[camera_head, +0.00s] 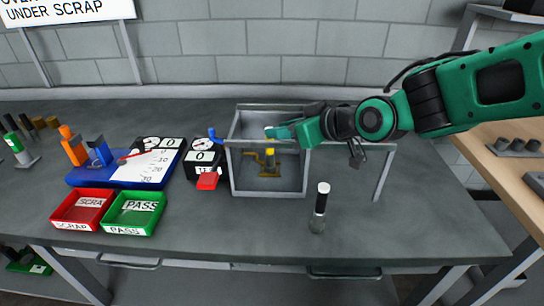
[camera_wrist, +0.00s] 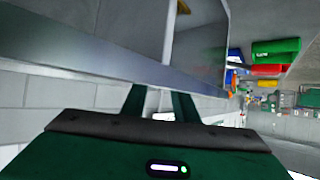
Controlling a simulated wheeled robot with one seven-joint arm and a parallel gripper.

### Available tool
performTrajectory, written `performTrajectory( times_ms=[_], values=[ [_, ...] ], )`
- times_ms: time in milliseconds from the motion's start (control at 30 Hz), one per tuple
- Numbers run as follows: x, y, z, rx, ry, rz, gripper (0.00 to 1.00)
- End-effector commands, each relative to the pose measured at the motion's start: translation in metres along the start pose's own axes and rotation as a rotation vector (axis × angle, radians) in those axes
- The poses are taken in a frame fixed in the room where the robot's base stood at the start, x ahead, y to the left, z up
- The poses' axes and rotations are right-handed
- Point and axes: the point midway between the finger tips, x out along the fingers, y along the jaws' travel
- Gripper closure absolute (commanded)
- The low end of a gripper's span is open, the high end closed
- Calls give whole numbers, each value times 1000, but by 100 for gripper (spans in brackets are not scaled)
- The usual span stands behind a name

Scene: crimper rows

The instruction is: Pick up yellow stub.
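A small yellow piece (camera_head: 270,153), likely the yellow stub, stands upright on a brass-coloured fixture (camera_head: 268,168) inside the grey open-fronted frame box (camera_head: 236,180). A yellow bit (camera_wrist: 183,7) also shows at the top edge of the wrist view, partly cut off. My gripper (camera_head: 272,132) reaches in from the right at the box's upper front edge, above the yellow piece and apart from it. In the wrist view the two green fingers (camera_wrist: 161,102) stand apart with nothing visible between them. A grey bar of the box crosses just beyond the fingertips.
A dark cylinder with a white top (camera_head: 320,208) stands in front of the box. A gauge with a red button (camera_head: 207,181) is left of it. Red (camera_head: 67,224) and green (camera_head: 119,228) trays lie farther left. The front right of the table is clear.

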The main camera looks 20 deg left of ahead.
Motion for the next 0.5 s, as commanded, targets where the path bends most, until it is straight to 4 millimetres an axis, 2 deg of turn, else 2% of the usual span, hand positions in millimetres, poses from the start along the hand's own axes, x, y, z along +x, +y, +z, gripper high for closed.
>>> performTrajectory(
  times_ms=[100, 200, 467, 500],
  values=[
    [15, 0, 1, 0, -2, -1, 73],
    [22, 0, 0, 1, -1, 1, 73],
    [24, 1, 0, 1, 0, 1, 73],
    [24, 1, 0, 1, 0, 1, 76]
  ],
)
